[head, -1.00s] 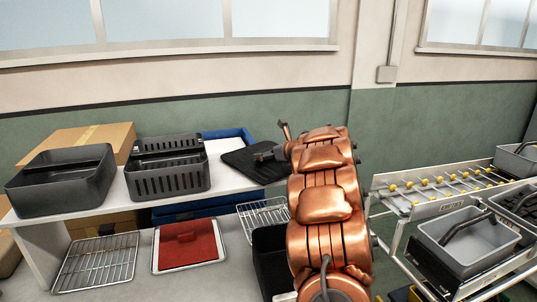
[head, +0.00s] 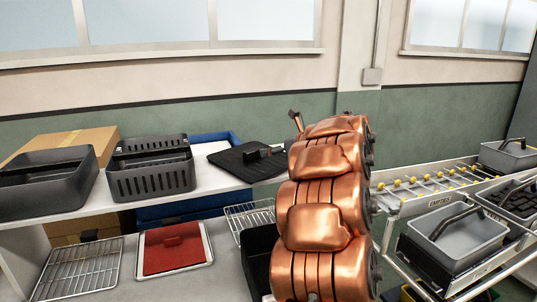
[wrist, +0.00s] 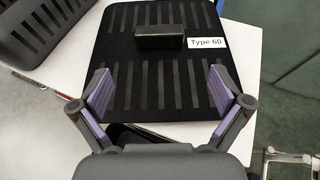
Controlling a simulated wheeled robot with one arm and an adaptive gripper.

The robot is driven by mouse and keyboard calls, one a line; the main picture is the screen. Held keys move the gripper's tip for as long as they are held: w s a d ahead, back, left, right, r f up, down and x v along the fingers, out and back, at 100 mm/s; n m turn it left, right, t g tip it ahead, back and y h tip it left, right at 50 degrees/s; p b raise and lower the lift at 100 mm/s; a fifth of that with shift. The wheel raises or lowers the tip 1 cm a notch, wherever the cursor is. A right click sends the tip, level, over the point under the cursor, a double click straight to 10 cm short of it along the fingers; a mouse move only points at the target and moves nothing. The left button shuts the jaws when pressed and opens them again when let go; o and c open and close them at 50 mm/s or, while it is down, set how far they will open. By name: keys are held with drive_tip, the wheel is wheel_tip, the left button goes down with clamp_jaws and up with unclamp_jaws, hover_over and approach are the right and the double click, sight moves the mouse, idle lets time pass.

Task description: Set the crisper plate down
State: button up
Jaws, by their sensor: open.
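The crisper plate is a black slotted plate (wrist: 182,75) with a small dark block handle and a white "Type 60" label. In the head view the plate (head: 232,162) lies flat on the white shelf, right of the slotted black basket. My gripper (wrist: 162,88) is open in the wrist view. Its two purple-padded fingers are spread to either side over the plate's near part, with the handle beyond them and nothing between the pads.
A slotted black basket (head: 151,169) and a solid dark bin (head: 45,182) stand left of the plate on the shelf (head: 70,204). Below are a wire rack (head: 77,270) and a tray with a red insert (head: 172,250). A roller conveyor (head: 420,190) with grey baskets is at right.

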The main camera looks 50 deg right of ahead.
drive_tip(key=shift+s+a+r, duration=0.1)
drive_tip(key=shift+s+r, duration=0.15)
drive_tip(key=shift+s, duration=0.2)
